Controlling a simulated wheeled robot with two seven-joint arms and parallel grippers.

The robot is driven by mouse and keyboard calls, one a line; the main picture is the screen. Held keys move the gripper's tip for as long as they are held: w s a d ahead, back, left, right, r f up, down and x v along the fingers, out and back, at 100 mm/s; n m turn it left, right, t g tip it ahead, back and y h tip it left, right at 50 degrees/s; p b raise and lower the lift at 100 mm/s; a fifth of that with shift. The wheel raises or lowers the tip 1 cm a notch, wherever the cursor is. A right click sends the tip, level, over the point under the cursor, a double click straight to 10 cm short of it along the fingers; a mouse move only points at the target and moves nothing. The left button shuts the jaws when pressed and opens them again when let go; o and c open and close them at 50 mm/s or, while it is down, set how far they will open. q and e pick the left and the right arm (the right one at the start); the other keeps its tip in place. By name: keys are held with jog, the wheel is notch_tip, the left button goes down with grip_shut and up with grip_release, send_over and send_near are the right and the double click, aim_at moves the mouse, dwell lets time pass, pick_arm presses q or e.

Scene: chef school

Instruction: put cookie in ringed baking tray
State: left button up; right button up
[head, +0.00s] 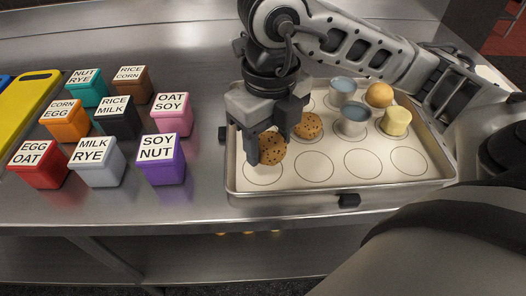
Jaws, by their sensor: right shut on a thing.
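The ringed baking tray (322,197) lies on the metal counter, lined with a pale sheet printed with rings. My right gripper (272,148) reaches over the tray's left part and is shut on a brown speckled cookie (271,152). This cookie is over or near a front-left ring; I cannot tell whether it touches the sheet. A second cookie (308,125) lies on the tray just right of the gripper. The left gripper does not show.
Several labelled boxes, such as the purple one (162,170), stand left. A yellow board (28,108) lies far left. Front-right rings are empty.

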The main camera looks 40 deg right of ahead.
aim_at(263, 168)
jog(key=shift+w+a+f, duration=0.15)
jog(key=shift+w+f, duration=0.05)
jog(key=shift+f, duration=0.1)
jog(key=shift+w+a+f, duration=0.1)
jog(key=shift+w+f, duration=0.05)
jog(key=shift+f, duration=0.8)
jog(key=shift+w+f, duration=0.1)
jog(key=shift+f, duration=0.8)
jog(key=shift+f+b, duration=0.2)
jog(key=shift+b, duration=0.2)
jog(key=o, duration=1)
jog(key=shift+c, duration=0.2)
jog(key=shift+r, duration=0.1)
notch_tip(263, 168, up, 12)
jog(key=p, duration=0.2)
jog(key=shift+r+p, duration=0.15)
jog(key=shift+p, duration=0.2)
